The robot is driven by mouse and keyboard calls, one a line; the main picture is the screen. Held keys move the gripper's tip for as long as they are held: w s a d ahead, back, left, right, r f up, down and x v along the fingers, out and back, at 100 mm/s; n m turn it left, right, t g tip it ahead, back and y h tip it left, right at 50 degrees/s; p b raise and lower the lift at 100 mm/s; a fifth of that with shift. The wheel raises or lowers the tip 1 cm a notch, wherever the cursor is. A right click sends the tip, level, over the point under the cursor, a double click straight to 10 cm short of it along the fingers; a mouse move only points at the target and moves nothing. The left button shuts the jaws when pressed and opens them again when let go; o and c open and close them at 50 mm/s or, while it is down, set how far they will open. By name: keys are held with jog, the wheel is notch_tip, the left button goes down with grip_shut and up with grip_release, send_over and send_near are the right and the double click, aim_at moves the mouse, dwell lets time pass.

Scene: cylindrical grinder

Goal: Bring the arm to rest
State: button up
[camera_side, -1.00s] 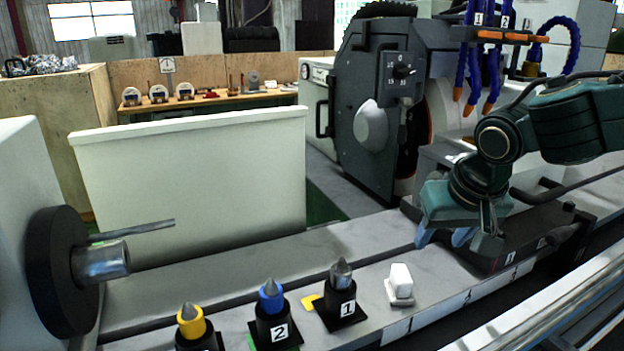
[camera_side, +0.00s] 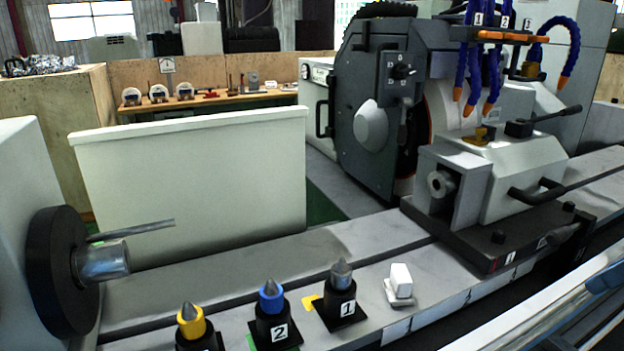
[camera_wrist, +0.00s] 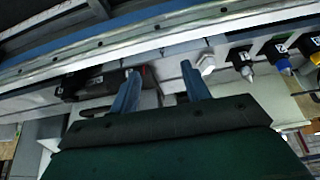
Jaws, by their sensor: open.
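My gripper (camera_wrist: 160,90) shows in the wrist view. Its two blue fingers stand apart with nothing between them. It is out of the side view. Three pointed centres stand in black holders on the machine bed: a grey-tipped one marked 1 (camera_side: 342,290), a blue one marked 2 (camera_side: 272,312) and a yellow one (camera_side: 192,325). The tailstock (camera_side: 500,175) sits on the bed at the right, with an empty-looking bore facing left. The workhead (camera_side: 90,262) is at the far left. In the wrist view, the holders show at upper right (camera_wrist: 240,60).
A small white block (camera_side: 400,283) stands on the bed right of the holders. Blue coolant hoses (camera_side: 478,65) hang above the grinding wheel housing (camera_side: 375,110). A long metal rail (camera_side: 560,310) runs along the front right. The space over the bed is clear in the side view.

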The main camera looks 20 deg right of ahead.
jog(key=shift+s+f, duration=0.2)
jog(key=shift+s, duration=0.35)
